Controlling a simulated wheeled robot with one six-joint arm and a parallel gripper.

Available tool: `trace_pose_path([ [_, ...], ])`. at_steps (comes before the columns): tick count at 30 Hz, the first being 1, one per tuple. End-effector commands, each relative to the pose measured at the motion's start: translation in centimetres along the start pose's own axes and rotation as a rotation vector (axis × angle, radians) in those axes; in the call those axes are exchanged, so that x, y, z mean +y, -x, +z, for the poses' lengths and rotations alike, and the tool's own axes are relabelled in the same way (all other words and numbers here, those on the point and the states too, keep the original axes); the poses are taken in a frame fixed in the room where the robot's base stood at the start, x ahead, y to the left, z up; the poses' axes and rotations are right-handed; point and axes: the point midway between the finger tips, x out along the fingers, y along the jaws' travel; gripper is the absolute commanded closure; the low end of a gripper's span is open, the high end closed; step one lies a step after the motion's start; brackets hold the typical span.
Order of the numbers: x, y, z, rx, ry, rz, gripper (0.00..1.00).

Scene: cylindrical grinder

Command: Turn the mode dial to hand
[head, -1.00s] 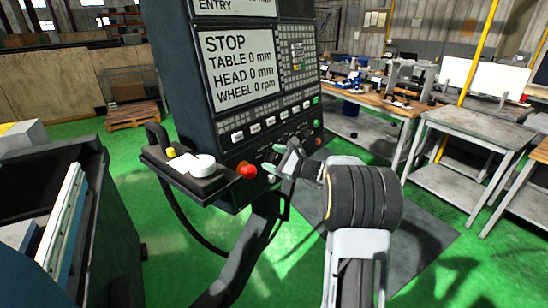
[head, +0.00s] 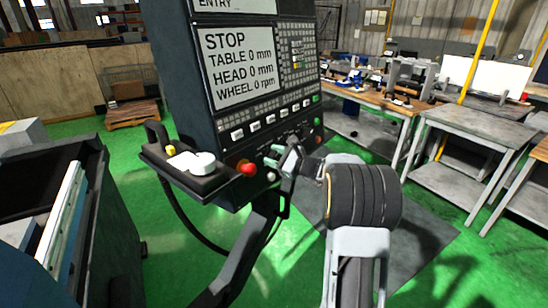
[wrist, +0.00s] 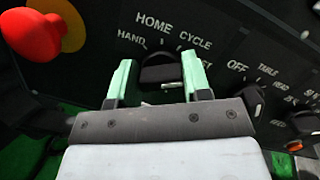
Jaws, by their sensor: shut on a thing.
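The mode dial (wrist: 158,74) is a black knob on the dark control panel, in the wrist view's upper middle. The labels HAND, HOME and CYCLE arc above it, and one at its right is partly covered. My gripper (wrist: 157,82) has its two pale green fingers on either side of the knob, shut on it. I cannot tell for sure which label the knob points at. In the head view my gripper (head: 282,164) is against the lower panel and hides the dial.
A red emergency button (wrist: 32,33) on a yellow base is left of the dial. Another black knob (wrist: 252,97), labelled OFF, TABLE and HEAD, is at its right. The panel screen (head: 239,66) reads STOP. A tray (head: 190,178) with a white handwheel juts out at the panel's left.

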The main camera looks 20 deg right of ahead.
Motion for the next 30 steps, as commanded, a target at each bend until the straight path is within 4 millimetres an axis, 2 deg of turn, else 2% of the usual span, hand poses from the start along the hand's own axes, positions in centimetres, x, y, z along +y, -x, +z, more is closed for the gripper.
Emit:
trace_pose_path([
  [8, 0.37, 0.01, -0.59, -0.001, 0.14, 0.027, 0.79],
  [30, 0.55, 0.02, -0.61, -0.001, 0.819, 0.17, 0.79],
])
